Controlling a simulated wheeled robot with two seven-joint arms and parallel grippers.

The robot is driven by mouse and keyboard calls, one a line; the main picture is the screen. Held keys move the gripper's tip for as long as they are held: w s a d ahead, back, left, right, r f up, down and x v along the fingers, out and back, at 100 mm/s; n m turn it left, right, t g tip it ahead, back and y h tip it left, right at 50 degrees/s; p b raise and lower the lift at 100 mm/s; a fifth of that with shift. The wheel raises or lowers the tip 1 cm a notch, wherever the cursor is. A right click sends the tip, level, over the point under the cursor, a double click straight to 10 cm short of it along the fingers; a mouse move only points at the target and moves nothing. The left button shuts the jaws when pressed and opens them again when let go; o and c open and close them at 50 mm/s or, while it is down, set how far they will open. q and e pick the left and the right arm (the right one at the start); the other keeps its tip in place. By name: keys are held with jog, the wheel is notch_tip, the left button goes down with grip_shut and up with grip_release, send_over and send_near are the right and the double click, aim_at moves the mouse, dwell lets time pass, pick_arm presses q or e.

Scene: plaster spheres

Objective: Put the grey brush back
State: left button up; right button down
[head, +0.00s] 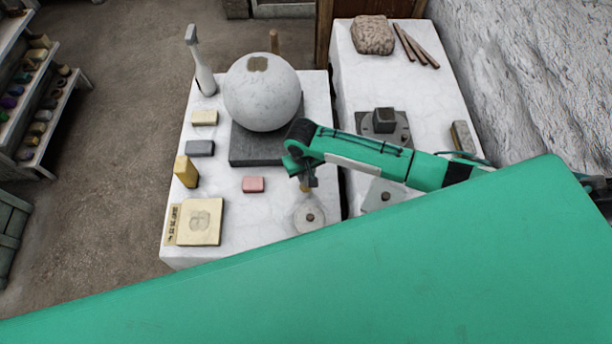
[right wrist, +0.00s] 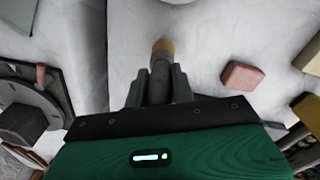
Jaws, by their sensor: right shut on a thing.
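My right gripper (head: 308,183) is above the right part of the near white table, in front of the dark slab. In the right wrist view, the right gripper (right wrist: 160,85) is shut on a grey brush (right wrist: 160,72), a grey shaft with a yellowish end pointing away from the jaws. In the head view only a small yellowish bit of the brush (head: 305,188) shows below the jaws; the rest is hidden by the gripper. The end appears just above the white tabletop; I cannot tell whether it touches. My left gripper is not in view.
A pale plaster sphere (head: 262,92) rests on a dark slab (head: 255,150). Pink (head: 253,184), yellow (head: 186,171) and grey (head: 200,148) blocks lie left. A round knobbed piece (head: 309,215) is close by. The second table (head: 345,85) holds a dark square fixture (head: 384,122).

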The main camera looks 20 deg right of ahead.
jog(key=shift+f, duration=1.4)
jog(key=shift+f, duration=0.1)
jog(key=c, duration=1.2)
grip_release()
jog(key=shift+o, duration=0.2)
jog(key=r, duration=1.1)
jog(key=shift+a+r, duration=0.25)
jog(key=shift+a, duration=0.1)
jog(key=shift+r, duration=0.35)
jog(key=shift+s, duration=0.1)
